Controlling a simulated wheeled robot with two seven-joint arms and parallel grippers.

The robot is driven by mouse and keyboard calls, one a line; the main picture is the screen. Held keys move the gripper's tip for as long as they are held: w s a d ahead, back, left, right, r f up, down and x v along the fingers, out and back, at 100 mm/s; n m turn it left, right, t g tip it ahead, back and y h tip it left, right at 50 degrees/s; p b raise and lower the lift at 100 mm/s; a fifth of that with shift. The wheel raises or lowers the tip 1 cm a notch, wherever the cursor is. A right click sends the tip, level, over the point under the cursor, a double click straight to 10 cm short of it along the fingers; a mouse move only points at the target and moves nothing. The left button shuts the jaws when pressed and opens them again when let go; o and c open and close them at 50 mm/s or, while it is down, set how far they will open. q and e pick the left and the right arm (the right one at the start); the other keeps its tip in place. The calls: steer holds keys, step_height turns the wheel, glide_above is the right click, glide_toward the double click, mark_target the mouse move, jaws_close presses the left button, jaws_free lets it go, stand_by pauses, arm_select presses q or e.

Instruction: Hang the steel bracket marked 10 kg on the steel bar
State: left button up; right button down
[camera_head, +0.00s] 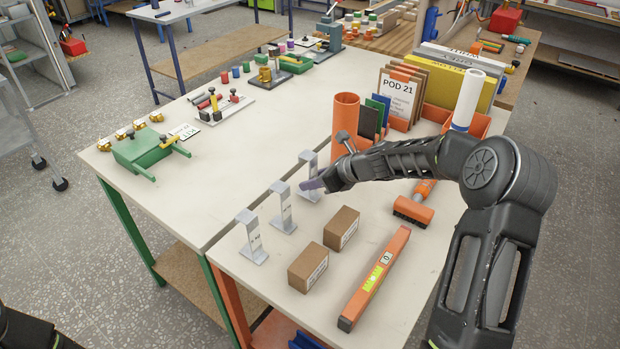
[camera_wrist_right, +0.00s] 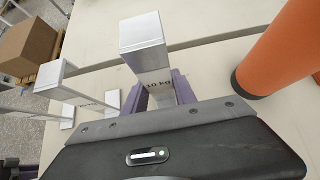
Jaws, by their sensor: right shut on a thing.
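Three steel brackets stand in a row on the near table. The far one (camera_head: 308,157) is gripped by my right gripper (camera_head: 313,186). In the right wrist view this bracket (camera_wrist_right: 142,33) reads 10 KG and sits between the purple fingers. It looks upright, with its foot at or near the tabletop; I cannot tell if it touches. The middle bracket (camera_head: 283,208) and the near bracket (camera_head: 252,238) stand free beside it. I cannot make out a steel bar in either view. My left gripper is out of view; only a dark part of me shows at bottom left.
An orange cylinder (camera_head: 346,122) stands just behind the held bracket. Two brown boxes (camera_head: 342,228) (camera_head: 308,267), an orange level (camera_head: 375,278) and an orange brush (camera_head: 414,208) lie nearer. A green fixture (camera_head: 143,148) is on the left table, whose middle is clear.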

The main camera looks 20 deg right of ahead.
steer(key=shift+r, duration=0.55)
steer(key=shift+f, duration=0.1)
